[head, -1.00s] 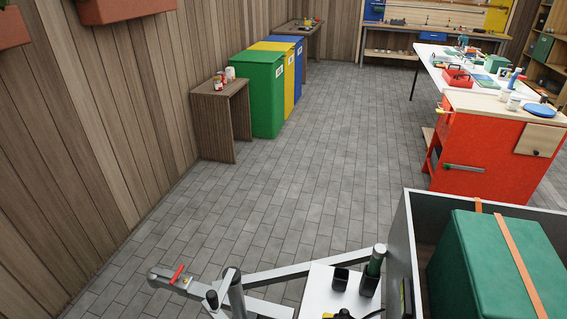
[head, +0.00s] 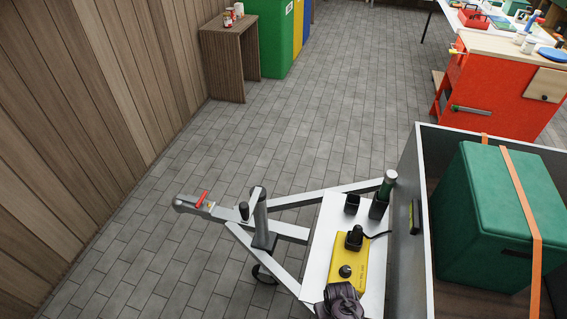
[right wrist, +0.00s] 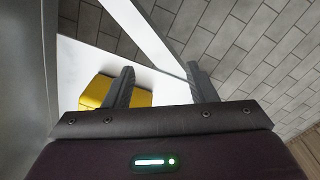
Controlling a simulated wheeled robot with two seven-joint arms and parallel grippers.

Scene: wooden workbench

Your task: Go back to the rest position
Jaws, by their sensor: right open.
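My right gripper (right wrist: 160,72) shows in the right wrist view with its two black fingers apart and nothing between them. It is above a white plate (right wrist: 172,88), with a yellow box (right wrist: 98,90) partly behind the left finger. In the head view a dark, purplish shape (head: 340,302) at the bottom edge covers the near end of the yellow box (head: 350,262); I cannot tell whether it is my right gripper. My left gripper is not in view.
A grey trailer's wall (head: 409,210) stands beside the white plate (head: 322,235); a strapped green case (head: 485,215) is inside. The trailer's drawbar (head: 228,213) points left. A small wooden table (head: 222,58) is by the wall. The grey floor (head: 330,120) between is clear.

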